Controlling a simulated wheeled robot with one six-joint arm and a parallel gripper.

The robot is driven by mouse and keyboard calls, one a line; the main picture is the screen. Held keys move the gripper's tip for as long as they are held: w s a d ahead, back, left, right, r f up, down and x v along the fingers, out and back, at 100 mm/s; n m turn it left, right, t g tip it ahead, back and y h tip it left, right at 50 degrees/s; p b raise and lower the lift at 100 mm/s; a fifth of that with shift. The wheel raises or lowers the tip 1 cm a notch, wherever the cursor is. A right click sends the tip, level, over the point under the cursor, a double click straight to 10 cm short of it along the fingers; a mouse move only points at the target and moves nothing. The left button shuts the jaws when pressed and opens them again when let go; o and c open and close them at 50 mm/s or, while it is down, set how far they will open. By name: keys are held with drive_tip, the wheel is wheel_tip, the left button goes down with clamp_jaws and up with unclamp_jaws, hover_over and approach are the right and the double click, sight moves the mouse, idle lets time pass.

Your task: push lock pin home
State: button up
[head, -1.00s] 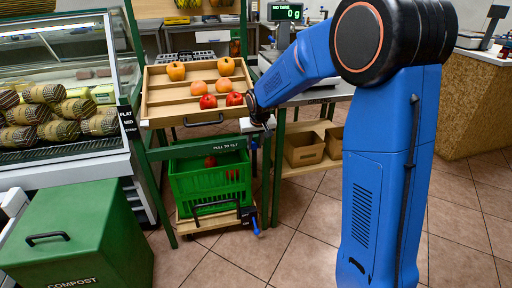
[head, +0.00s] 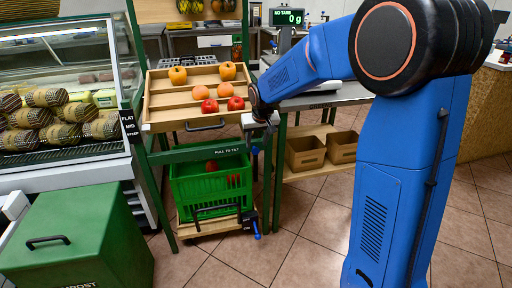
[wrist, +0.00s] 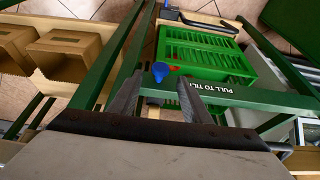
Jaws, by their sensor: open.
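My gripper (head: 262,116) is at the right front corner of the tilting fruit stand, below the tray's right end, and points down. In the wrist view its two fingers (wrist: 158,92) are apart with nothing held between them. In the head view the arm and gripper hide that corner. The slatted wooden tray (head: 163,118) holds several orange and red fruits and slopes toward me.
A glass display counter (head: 60,170) and green compost bin (head: 75,245) stand left. Cardboard boxes (head: 304,153) sit on a shelf at right.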

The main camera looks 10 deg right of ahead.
drive_tip(key=v, duration=1.3)
drive_tip(key=shift+f, duration=0.1)
drive_tip(key=s+d+f, duration=0.2)
drive_tip(key=s, duration=1)
drive_tip(key=s+d+f, duration=0.2)
drive_tip(key=s, duration=1.1)
drive_tip(key=s+d+f, duration=0.2)
drive_tip(key=s+d, duration=0.1)
drive_tip(key=s, duration=1)
